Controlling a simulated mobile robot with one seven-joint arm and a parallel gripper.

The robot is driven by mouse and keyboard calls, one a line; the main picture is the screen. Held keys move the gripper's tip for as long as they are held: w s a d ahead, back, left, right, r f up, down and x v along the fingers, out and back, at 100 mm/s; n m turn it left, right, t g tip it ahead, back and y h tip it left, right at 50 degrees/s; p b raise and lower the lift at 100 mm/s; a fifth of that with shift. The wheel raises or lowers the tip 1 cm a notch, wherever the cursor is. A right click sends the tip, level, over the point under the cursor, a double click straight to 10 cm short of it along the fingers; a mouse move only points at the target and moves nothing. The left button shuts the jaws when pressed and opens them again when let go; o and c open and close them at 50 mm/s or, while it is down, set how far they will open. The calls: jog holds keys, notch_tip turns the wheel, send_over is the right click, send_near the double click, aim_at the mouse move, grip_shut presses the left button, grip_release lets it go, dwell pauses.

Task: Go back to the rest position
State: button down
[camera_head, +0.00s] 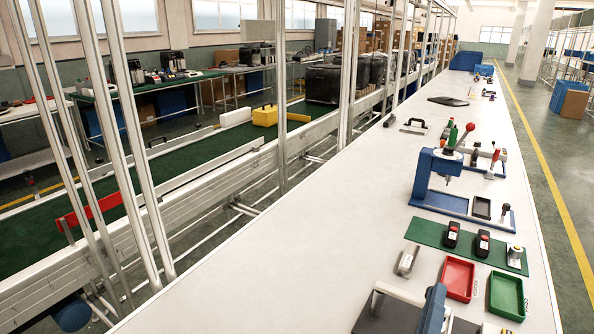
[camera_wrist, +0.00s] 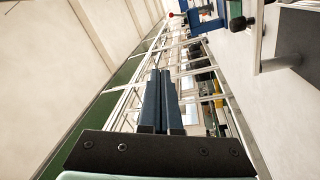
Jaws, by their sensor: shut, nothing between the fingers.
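My gripper (camera_wrist: 161,75) shows in the wrist view, its two dark fingers side by side and touching, with nothing between them. The dark plate behind the fingers crosses the bottom of that view. The fingers point over free space toward the metal frames and the room beyond, not touching any object. My gripper and arm do not show clearly in the head view.
A long white table (camera_head: 300,240) runs away from me. On its right stand a blue press (camera_head: 437,178), a green mat (camera_head: 465,246), a red tray (camera_head: 457,278) and a green tray (camera_head: 506,296). A blue-and-grey device (camera_head: 433,308) is at the front. Metal posts (camera_head: 131,150) and a green conveyor (camera_head: 190,158) lie left.

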jog(key=a+r+m+t+y+p, duration=0.1)
jog(key=a+r+m+t+p, duration=0.3)
jog(key=r, duration=0.9)
jog(key=a+r+m+t+y+b, duration=0.15)
jog(key=a+r, duration=0.45)
jog(key=r, duration=0.7)
jog(key=s+a+r+t+y+p, duration=0.1)
jog(key=s+a+r+y, duration=0.1)
jog(key=r, duration=0.4)
jog(key=s+a+r+t+y+p, duration=0.1)
jog(key=s+a+r+t+y, duration=0.1)
jog(key=a+r, duration=0.3)
jog(key=s+a+r+m+t+y+p, duration=0.1)
jog(key=s+a+r+t+y, duration=0.1)
jog(key=r, duration=0.5)
jog(key=shift+s+a+y, duration=0.75)
jog(key=shift+s+y, duration=0.2)
jog(key=shift+s, duration=0.1)
jog(key=shift+f, duration=0.1)
